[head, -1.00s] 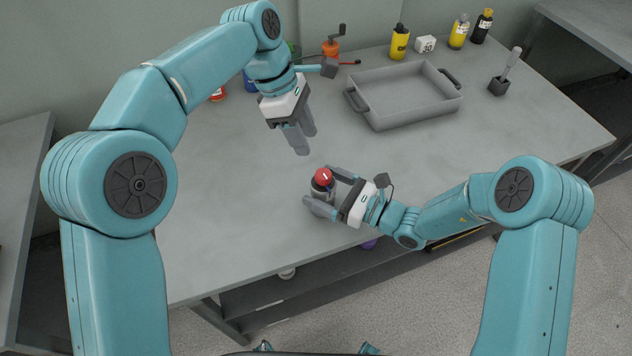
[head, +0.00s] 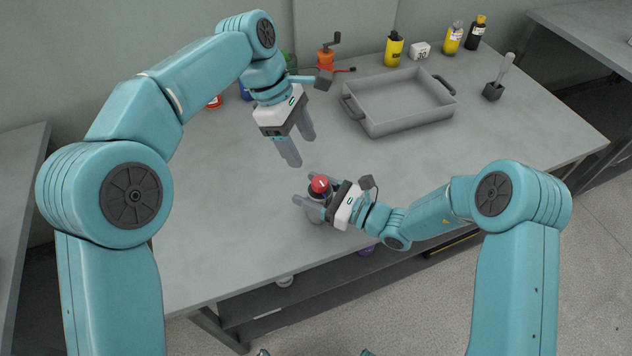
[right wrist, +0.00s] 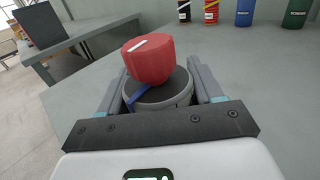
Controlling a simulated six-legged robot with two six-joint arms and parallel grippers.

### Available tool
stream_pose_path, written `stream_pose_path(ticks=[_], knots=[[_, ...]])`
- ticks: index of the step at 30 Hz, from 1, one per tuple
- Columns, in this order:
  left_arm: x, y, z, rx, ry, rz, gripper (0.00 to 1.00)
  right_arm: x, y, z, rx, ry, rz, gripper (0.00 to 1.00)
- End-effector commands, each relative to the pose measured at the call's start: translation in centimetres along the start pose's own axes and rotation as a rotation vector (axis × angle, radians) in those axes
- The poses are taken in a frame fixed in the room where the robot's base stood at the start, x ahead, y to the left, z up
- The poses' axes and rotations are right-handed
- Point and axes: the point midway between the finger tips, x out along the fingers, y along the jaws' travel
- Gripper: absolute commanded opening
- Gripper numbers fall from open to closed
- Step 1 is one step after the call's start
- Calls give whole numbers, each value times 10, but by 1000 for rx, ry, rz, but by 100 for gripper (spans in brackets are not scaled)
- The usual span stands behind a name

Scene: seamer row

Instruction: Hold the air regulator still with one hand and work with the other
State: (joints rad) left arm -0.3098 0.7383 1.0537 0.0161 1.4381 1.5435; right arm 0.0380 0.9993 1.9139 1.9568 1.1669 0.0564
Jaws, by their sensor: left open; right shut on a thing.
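The air regulator, a grey body with a red knob (head: 319,185), stands near the front edge of the table. My right gripper (head: 308,190) is shut on it, with a finger on either side of its body. In the right wrist view the red knob (right wrist: 149,58) has a white mark on top, and the grey body (right wrist: 160,93) with a blue strip sits between the fingers. My left gripper (head: 301,150) is open and empty, above and behind the regulator, with its fingers pointing down and apart from the knob.
A grey tray (head: 400,124) with dark handles stands at the back right. Behind it are a yellow bottle (head: 394,50), a white block (head: 420,50) and an orange crank device (head: 326,59). A brush holder (head: 493,91) stands at the right. The table's left part is clear.

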Motion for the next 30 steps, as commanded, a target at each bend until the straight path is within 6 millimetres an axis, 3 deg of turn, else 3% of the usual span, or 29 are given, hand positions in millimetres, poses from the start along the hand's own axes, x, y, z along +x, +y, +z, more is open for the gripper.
stream_pose_path(ticks=[13, 21, 24, 27, 30], knots=[[-13, -5, -17, 1145, 102, -128, 63, 0, 0, 0, 0, 1, 0, 30], [-20, 0, 0, 1802, 147, -296, 63, 0, 0, 0, 0, 1, 0, 30], [-20, 5, 23, 1945, 181, -359, 63, 0, 0, 0, 0, 1, 0, 30], [-14, 7, 42, 1979, 192, -370, 63, 0, 0, -1, 0, 1, 0, 30], [-7, 6, 46, 1989, 191, -374, 63, 0, 0, -1, 0, 1, 0, 30]])
